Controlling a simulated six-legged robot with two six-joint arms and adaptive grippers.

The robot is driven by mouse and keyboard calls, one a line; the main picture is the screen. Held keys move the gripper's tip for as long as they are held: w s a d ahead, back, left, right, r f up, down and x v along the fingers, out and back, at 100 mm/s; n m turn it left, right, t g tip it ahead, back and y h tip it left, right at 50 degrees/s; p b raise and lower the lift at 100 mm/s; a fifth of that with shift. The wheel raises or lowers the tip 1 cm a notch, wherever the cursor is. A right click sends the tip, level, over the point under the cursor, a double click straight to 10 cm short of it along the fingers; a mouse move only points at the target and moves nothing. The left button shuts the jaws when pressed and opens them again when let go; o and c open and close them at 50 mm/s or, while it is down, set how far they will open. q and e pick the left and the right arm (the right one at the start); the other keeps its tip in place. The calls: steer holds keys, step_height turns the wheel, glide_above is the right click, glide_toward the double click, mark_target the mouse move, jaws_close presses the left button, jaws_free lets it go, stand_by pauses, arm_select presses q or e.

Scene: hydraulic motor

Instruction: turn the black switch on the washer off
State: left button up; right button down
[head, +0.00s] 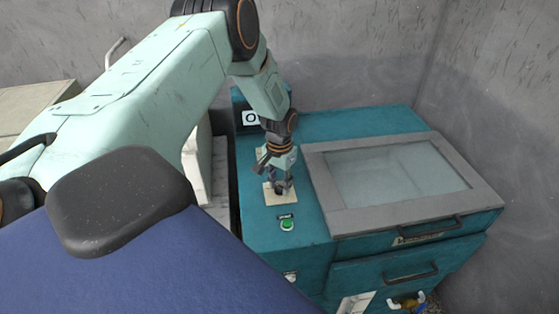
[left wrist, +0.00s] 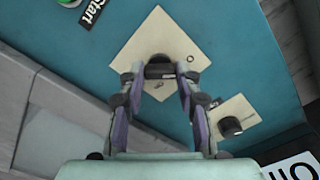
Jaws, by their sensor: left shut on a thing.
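The washer (head: 300,237) is a teal machine with a grey-framed glass lid. The black switch (left wrist: 160,66) sits on a cream square plate (left wrist: 133,57) on the washer's top; the plate also shows in the head view (head: 270,199). My left gripper (head: 279,188) reaches down onto this plate from above. In the left wrist view its two fingers are closed around the switch, one on each side. The fingers hide part of the switch. A second black knob (left wrist: 230,126) on another cream plate stands beside it, apart from the fingers. My right gripper is not in view.
A green start button (head: 287,225) is on the washer's top, in front of the switch plate. The grey-framed lid (head: 330,206) is shut, to the right. Grey walls (head: 350,50) stand behind and at the right.

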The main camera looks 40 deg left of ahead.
mark_target(279, 186)
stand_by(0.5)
arm_select(q)
steer(key=o, duration=1.2)
steer(key=shift+c, duration=0.2)
steer(key=shift+r, duration=0.1)
step_height(279, 186, up, 12)
steer(key=shift+s+f, duration=0.1)
steer(key=shift+f, duration=0.1)
